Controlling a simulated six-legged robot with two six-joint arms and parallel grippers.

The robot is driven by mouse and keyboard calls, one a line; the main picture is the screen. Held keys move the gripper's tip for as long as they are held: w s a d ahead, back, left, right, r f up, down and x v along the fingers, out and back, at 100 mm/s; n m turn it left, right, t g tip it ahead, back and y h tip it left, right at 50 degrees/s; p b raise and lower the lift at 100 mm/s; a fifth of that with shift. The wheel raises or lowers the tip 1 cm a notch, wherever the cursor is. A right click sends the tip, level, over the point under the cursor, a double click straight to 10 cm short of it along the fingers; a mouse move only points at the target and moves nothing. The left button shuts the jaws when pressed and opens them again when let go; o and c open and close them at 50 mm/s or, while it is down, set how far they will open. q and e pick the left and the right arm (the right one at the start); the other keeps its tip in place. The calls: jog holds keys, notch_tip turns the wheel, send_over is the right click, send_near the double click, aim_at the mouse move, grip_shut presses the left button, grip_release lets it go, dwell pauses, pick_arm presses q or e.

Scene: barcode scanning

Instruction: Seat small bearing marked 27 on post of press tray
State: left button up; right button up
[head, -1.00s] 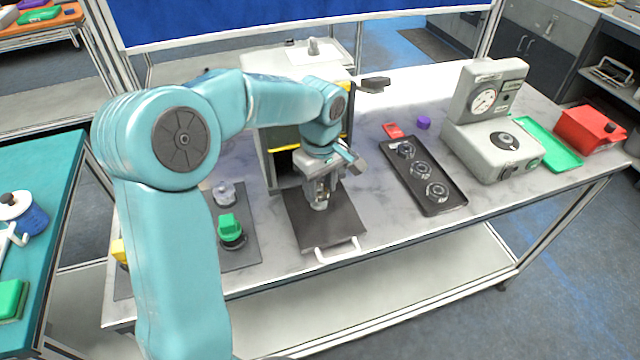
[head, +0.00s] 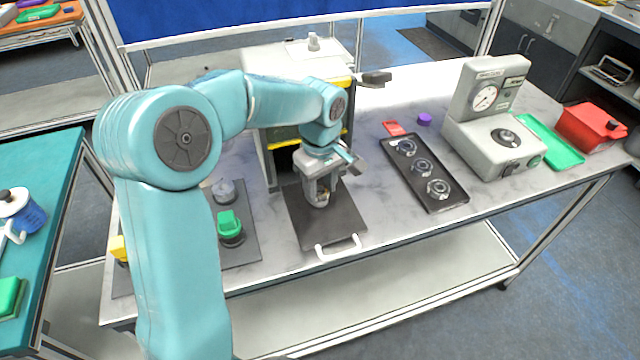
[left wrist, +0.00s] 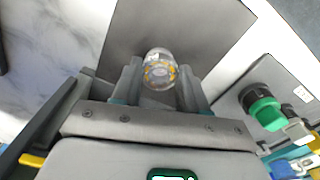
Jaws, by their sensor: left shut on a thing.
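My left gripper (head: 322,200) points down over the dark press tray (head: 296,226), which sticks out of the press front with a white handle. The gripper is shut on a small bearing with silver and yellow-gold parts. In the left wrist view the bearing (left wrist: 160,72) sits between the two fingertips, over the dark plate. A light mark shows on its side, too small to read surely. The tray's post is hidden by the gripper and bearing, so I cannot tell whether the bearing is around it. My right gripper is not in view.
The press (head: 262,140) stands behind the tray. A black rack (head: 452,200) with several round bearings lies right of it. A grey gauge device (head: 482,140), green tray (head: 562,148) and red bin (head: 590,130) are farther right. A green-knobbed part (head: 229,222) stands on a mat at left.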

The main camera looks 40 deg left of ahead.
pick_arm(q)
jog(key=shift+f+b, duration=0.4)
jog(key=shift+f, duration=0.15)
jog(key=o, duration=1.5)
notch_tip(320, 180, up, 8)
jog(key=p, duration=0.6)
jog(key=shift+f, duration=0.15)
jog(key=shift+f, duration=0.1)
